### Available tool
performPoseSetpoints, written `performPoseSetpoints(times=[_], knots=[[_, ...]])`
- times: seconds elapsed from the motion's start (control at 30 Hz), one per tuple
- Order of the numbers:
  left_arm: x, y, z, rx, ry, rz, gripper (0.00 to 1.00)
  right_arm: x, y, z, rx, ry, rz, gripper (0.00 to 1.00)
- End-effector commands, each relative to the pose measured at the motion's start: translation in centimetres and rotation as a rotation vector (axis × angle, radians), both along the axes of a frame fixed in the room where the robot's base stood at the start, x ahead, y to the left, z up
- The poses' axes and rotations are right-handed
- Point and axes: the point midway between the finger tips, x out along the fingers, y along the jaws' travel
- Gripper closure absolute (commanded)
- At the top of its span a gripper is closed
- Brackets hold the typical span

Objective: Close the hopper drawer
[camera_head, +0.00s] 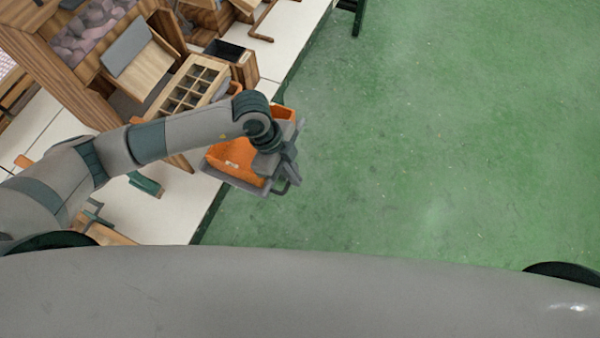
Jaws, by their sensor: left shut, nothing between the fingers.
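A wooden hopper (62,72) stands at the upper left with greyish-purple lumps (85,35) in it. A wooden part with a grey panel (126,47) on it sticks out from its right side; I cannot tell whether this is the drawer. An orange bin (238,158) with a grey rim lies at the table's right edge and reaches out past it. My left gripper (286,178) is shut and empty at the right end of the orange bin. I cannot tell whether it touches the bin. My left forearm hides part of the bin and table. My right gripper is out of view.
A wooden divided box (188,86) and a dark-topped wooden box (243,66) stand on the white table (170,215). A green object (146,184) lies near my forearm. The green floor (440,150) to the right is mostly clear.

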Motion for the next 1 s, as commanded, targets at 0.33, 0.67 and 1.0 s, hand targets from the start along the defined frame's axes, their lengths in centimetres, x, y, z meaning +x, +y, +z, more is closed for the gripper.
performPoseSetpoints(times=[0.33,0.67,1.0], knots=[[0.1,0.1,0.0,0.000,0.000,0.000,1.00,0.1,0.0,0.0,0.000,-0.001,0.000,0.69],[2.2,6.0,-0.1,0.005,0.001,0.008,1.00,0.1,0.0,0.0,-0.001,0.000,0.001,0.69],[4.7,12.9,-0.1,0.001,0.000,0.002,1.00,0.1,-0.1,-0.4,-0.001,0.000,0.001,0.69]])
